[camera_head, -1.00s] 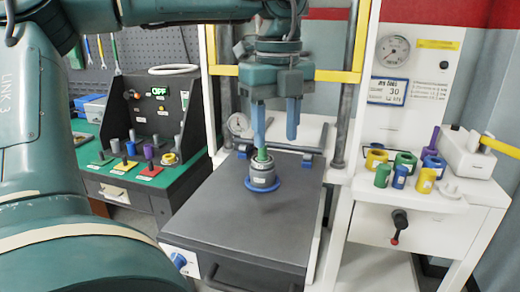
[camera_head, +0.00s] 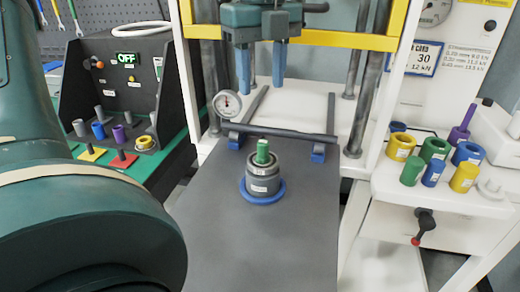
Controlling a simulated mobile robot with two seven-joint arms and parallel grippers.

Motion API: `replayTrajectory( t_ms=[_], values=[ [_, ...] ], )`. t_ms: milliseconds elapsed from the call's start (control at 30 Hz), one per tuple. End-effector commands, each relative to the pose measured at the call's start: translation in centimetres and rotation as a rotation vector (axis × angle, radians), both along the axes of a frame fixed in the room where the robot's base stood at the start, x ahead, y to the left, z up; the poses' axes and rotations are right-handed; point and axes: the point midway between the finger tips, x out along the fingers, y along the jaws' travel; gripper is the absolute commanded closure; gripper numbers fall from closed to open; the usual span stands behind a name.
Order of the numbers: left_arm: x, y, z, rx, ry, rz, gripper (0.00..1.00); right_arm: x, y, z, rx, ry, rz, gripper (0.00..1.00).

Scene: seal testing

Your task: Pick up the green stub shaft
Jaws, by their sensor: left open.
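A green stub shaft (camera_head: 262,148) stands upright in the top of a grey cylindrical housing (camera_head: 263,178) with a white label. The housing sits in a blue ring (camera_head: 262,192) on a dark grey plate. My left gripper (camera_head: 262,82) has two blue fingers pointing down, apart and with nothing between them. In the picture it is above the shaft, clear of it. A second, shorter green cylinder (camera_head: 412,171) stands on the white bench at right. My right gripper is not in view.
A dark crossbar (camera_head: 278,132) and a dial gauge (camera_head: 227,103) lie behind the housing. A yellow frame bar (camera_head: 345,40) and posts stand around the plate. Several coloured rings and cylinders are at right. The plate (camera_head: 220,235) is otherwise clear.

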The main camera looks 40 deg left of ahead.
Motion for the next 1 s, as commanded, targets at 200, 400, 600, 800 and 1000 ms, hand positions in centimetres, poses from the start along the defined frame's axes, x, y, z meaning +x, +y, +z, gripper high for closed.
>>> replayTrajectory(
  t_ms=[200, 400, 600, 800, 1000],
  values=[
    [-0.1, 0.0, -2.3, -0.002, 0.004, -0.002, 0.54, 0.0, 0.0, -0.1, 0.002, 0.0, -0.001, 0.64],
    [-0.1, 0.0, -6.1, -0.002, 0.004, -0.001, 0.54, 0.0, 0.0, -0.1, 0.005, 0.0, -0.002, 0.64],
    [0.0, -0.1, -7.9, -0.001, 0.0, 0.0, 0.54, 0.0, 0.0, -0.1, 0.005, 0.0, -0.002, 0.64],
    [-0.1, -0.4, -10.1, -0.002, 0.006, -0.001, 0.54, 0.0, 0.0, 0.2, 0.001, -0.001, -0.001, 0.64],
    [-0.1, -0.5, -12.7, -0.001, 0.002, 0.0, 0.54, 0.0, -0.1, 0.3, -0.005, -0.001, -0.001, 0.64]
  ],
)
